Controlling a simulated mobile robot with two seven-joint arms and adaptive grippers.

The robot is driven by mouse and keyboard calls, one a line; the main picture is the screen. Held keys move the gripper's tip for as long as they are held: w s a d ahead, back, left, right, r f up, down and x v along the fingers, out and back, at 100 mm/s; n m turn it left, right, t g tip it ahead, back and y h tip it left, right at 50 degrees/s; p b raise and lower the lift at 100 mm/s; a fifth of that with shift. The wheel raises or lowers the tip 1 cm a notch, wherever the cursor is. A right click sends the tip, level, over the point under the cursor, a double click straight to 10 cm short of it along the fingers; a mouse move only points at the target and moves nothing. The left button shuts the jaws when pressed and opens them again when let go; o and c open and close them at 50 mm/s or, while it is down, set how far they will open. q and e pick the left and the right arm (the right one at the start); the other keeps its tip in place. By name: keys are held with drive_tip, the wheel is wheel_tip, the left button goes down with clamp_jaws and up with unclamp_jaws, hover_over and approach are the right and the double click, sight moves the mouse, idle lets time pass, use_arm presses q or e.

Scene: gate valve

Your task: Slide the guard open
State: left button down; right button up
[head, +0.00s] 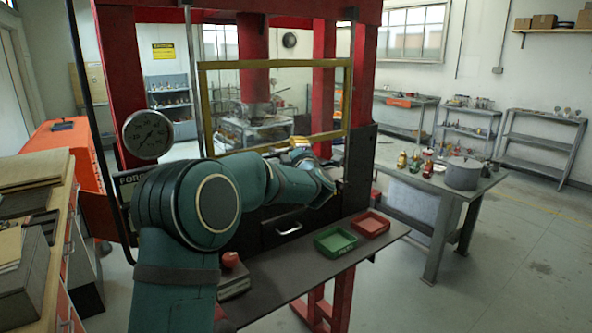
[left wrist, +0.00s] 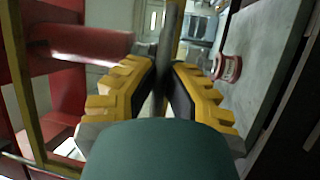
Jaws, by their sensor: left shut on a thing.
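The guard (head: 274,63) is a clear panel in a yellow frame, upright across the front of the red press. Its yellow frame also shows along the left of the left wrist view (left wrist: 24,90). My left gripper (head: 305,156) is at the lower right part of the guard in the head view, partly hidden by my own arm. In the left wrist view its yellow fingers (left wrist: 163,80) are closed on a dark upright bar (left wrist: 169,35), which looks like the guard's handle. The bar's lower part is hidden between the fingers. My right gripper is not in view.
A red ram (head: 252,50) hangs behind the guard. A gauge (head: 148,134) is at the left. A green tray (head: 335,241) and a red tray (head: 370,224) lie on the front shelf (head: 290,285). A side table with a pot (head: 463,173) and bottles stands at the right.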

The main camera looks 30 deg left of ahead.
sight(293, 113)
use_arm(q)
wheel_tip(293, 113, up, 8)
drive_tip(key=p, duration=0.2)
drive_tip(key=shift+p, duration=0.35)
drive_tip(key=c, duration=1)
unclamp_jaws()
drive_tip(key=shift+d+f, duration=0.1)
drive_tip(key=v, duration=1.1)
drive_tip(key=shift+s+d, duration=0.2)
drive_tip(key=shift+s, duration=0.15)
